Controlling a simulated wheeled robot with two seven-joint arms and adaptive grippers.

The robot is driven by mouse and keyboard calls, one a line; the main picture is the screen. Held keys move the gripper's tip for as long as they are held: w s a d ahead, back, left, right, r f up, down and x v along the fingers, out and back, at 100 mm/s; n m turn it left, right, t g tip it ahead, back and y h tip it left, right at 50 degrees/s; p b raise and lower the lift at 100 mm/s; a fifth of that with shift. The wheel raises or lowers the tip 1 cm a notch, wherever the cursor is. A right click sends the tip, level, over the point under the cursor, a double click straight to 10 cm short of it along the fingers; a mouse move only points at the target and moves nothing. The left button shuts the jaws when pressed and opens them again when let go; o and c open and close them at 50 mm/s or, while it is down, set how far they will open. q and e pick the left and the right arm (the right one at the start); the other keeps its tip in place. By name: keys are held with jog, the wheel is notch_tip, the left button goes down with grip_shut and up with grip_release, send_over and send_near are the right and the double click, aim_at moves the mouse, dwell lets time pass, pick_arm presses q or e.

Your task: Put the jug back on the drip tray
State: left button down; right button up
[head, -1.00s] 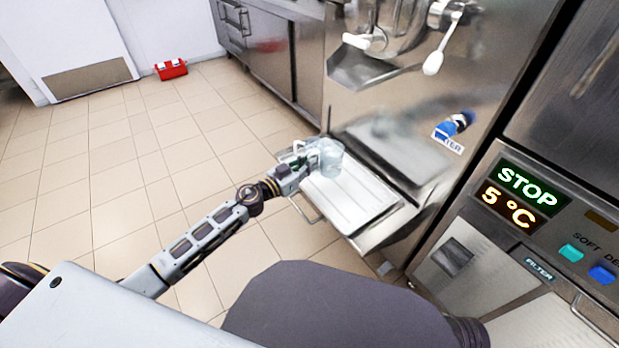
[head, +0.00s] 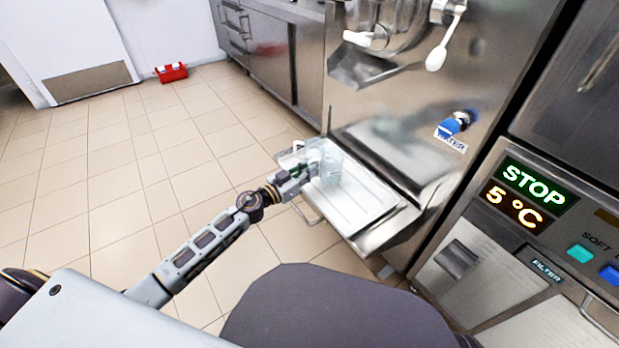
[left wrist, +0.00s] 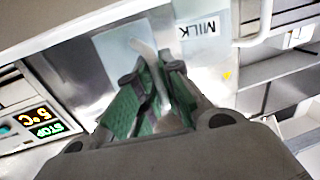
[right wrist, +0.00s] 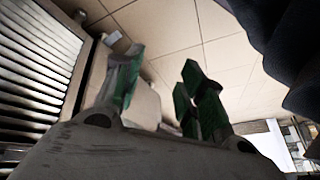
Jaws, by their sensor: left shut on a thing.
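The jug (head: 331,168) is clear and looks upright in the head view, at or just above the far left part of the drip tray (head: 362,213). I cannot tell whether it touches the tray. My left gripper (head: 309,168) is shut on the jug's handle side, to the left of the body. In the left wrist view the green-padded fingers (left wrist: 160,85) close around the pale handle (left wrist: 150,62), with the clear jug wall (left wrist: 120,55) behind. My right gripper (right wrist: 160,85) is open and empty in the right wrist view, its fingers well apart.
The drip tray juts from the front of the steel freezer (head: 400,110). A blue water tap (head: 455,123) and a white-handled lever (head: 440,45) are above it. A control panel reading STOP (head: 532,185) is at right. A red box (head: 171,72) lies on the open tiled floor.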

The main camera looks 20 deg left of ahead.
pick_arm(q)
jog(key=shift+f+b, duration=0.85)
jog(key=shift+f, duration=0.45)
pick_arm(e)
jog(key=shift+m+t+y, duration=0.3)
jog(key=shift+t+y, duration=0.1)
jog(key=shift+t, duration=0.1)
jog(key=shift+w+a+f, duration=0.1)
jog(key=shift+a+f, duration=0.15)
jog(key=shift+f, duration=0.85)
jog(key=shift+w+a+f, duration=0.1)
jog(key=shift+a+f, duration=0.1)
jog(key=shift+f, duration=0.85)
pick_arm(q)
jog(key=shift+f, duration=0.1)
jog(key=c, duration=1.6)
grip_release()
jog(key=shift+o, duration=0.2)
jog(key=shift+s, duration=0.1)
